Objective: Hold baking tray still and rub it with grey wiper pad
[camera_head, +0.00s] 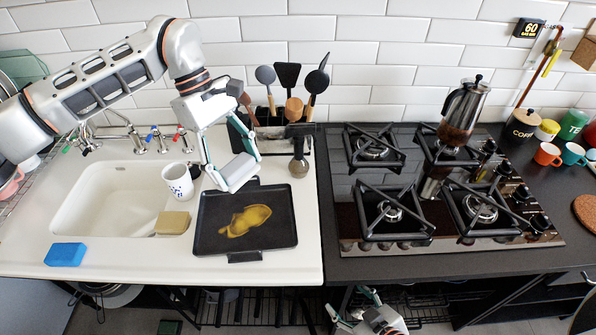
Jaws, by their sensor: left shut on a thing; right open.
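The dark baking tray (215,243) lies flat on the white counter right of the sink, with a yellow-brown stain (246,220) in its middle. My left gripper (232,172) reaches down from the upper left to the tray's back edge. Its fingers are shut on the light grey wiper pad (234,174), one at each end. The pad is over the tray's back left edge; I cannot tell whether it touches the tray. My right gripper (355,305) is low at the bottom edge, in front of and below the counter, open and empty. Nothing holds the tray.
A white mug (178,181), a tan sponge (172,222) and a blue sponge (66,254) are left of the tray, by the sink (105,203). The gas hob (440,190) with a coffee press is right.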

